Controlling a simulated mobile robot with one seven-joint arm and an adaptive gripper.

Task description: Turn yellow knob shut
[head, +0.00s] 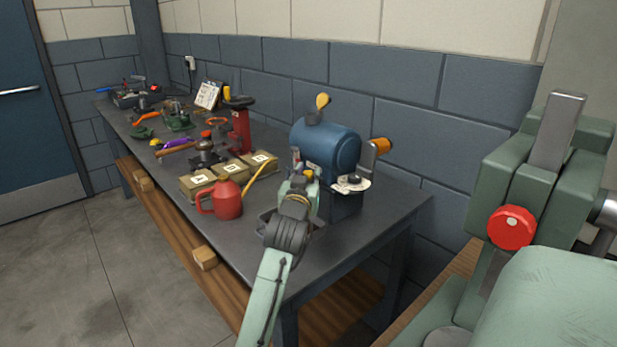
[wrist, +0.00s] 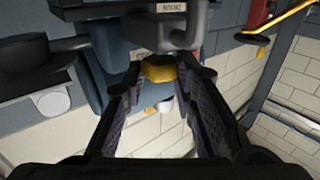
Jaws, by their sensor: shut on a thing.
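The blue machine (head: 325,148) stands on the dark workbench. In the wrist view the yellow knob (wrist: 159,72) sits between the tips of my gripper (wrist: 161,78), under a grey fitting with a small label. My gripper (head: 302,182) is at the machine's front and is shut on the knob. In the head view my gripper and wrist largely cover the knob, and its turn angle cannot be read.
A red can (head: 227,199) with a yellow spout stands just left of my wrist. Labelled boxes (head: 228,170) sit behind it. A yellow-topped lever (head: 322,101) and an orange handle (head: 381,146) stick out from the machine.

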